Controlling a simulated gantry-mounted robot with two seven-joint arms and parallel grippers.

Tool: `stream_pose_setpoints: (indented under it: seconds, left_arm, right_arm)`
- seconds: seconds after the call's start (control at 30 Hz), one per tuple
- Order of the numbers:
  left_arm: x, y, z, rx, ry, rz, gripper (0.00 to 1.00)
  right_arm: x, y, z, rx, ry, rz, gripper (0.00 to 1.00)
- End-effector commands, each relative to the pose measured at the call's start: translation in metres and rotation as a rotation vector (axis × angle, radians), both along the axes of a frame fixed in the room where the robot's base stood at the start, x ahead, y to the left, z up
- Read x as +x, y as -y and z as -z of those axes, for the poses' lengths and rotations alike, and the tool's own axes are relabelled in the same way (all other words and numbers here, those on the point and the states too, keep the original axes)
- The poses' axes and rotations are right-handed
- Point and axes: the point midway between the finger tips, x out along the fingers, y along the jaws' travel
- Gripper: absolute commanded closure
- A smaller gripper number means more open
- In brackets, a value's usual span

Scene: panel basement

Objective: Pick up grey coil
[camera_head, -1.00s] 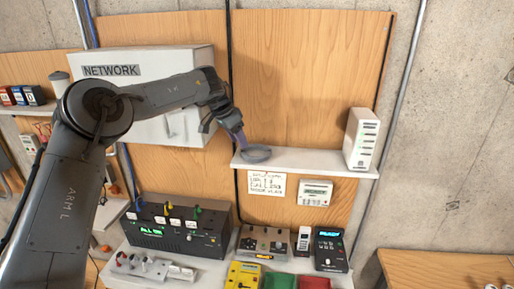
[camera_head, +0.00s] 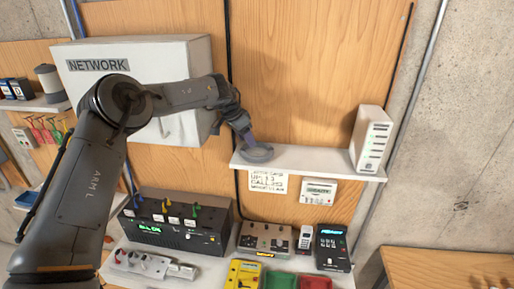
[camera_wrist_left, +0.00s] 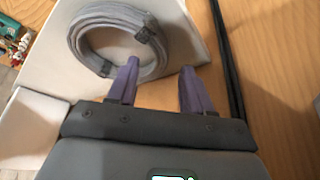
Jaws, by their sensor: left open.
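The grey coil (camera_head: 257,154) lies flat on a white wall shelf (camera_head: 310,163), near its left end. In the left wrist view the coil (camera_wrist_left: 78,40) is a ring of grey cable with dark ties. My left gripper (camera_head: 249,138) is just above the coil, fingers pointing down at it. In the left wrist view its two purple fingers (camera_wrist_left: 160,67) are apart. The left finger overlaps the near edge of the coil and the right finger is just outside the rim. Whether they touch the coil cannot be told. My right gripper is not in view.
A white NETWORK cabinet (camera_head: 165,55) is on the wall left of the shelf, behind my left arm. A white router-like box (camera_head: 371,139) stands at the shelf's right end. Between coil and box the shelf is clear. A lower bench holds several devices, including a black unit (camera_head: 175,232).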

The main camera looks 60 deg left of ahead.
Motion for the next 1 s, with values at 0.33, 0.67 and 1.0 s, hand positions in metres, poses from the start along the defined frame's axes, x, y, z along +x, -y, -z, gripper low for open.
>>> stream_pose_setpoints:
  seconds: [0.33,0.67,1.0]
  left_arm:
    - [0.008,0.000,0.018,0.000,0.000,-0.001,0.50]
    - [0.008,0.000,0.018,0.000,0.000,0.000,0.79]
    - [0.008,0.000,0.017,0.000,0.001,0.000,1.00]
  right_arm:
    - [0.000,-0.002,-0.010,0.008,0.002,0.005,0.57]
    - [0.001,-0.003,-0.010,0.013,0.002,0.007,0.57]
    - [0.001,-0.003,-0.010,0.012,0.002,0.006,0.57]
